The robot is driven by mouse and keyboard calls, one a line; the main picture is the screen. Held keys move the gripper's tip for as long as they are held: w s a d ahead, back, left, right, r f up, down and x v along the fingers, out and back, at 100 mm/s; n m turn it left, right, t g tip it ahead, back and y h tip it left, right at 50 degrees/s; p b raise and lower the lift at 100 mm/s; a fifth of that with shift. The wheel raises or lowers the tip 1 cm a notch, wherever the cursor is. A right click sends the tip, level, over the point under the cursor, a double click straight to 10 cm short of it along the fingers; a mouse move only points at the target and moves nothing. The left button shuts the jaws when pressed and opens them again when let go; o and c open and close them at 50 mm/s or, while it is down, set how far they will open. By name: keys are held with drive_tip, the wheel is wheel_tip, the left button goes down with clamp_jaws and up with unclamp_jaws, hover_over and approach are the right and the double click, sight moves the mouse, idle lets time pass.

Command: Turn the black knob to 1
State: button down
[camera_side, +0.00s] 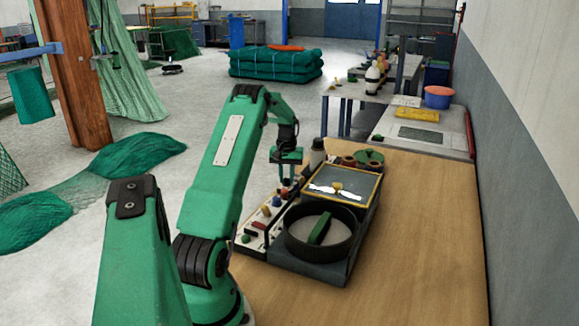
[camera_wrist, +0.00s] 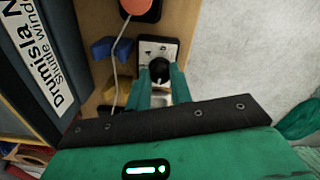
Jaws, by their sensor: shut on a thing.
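The black knob (camera_wrist: 159,69) sits on a small pale plate (camera_wrist: 159,47) in the wrist view. The plate carries dark marks too small to read, so I cannot tell where the knob points. My gripper (camera_wrist: 161,80) has its two green fingers on either side of the knob and is shut on it. In the side view my gripper (camera_side: 287,166) reaches down at the far left end of the control strip, and the knob itself is hard to make out there.
An orange knob (camera_wrist: 139,5), a blue part (camera_wrist: 103,48) and a pale cord (camera_wrist: 116,66) lie close by. In the side view a round black pan (camera_side: 289,243) and a yellow-framed panel (camera_side: 375,190) stand right of the strip. The wooden bench (camera_side: 420,240) is clear at right.

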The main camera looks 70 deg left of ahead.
drive_tip(key=shift+w+n, duration=0.15)
drive_tip(key=shift+n, duration=0.75)
drive_tip(key=c, duration=1.3)
unclamp_jaws()
drive_tip(key=shift+o, duration=0.2)
drive_tip(key=shift+r, duration=0.1)
drive_tip(key=shift+r, duration=3.85)
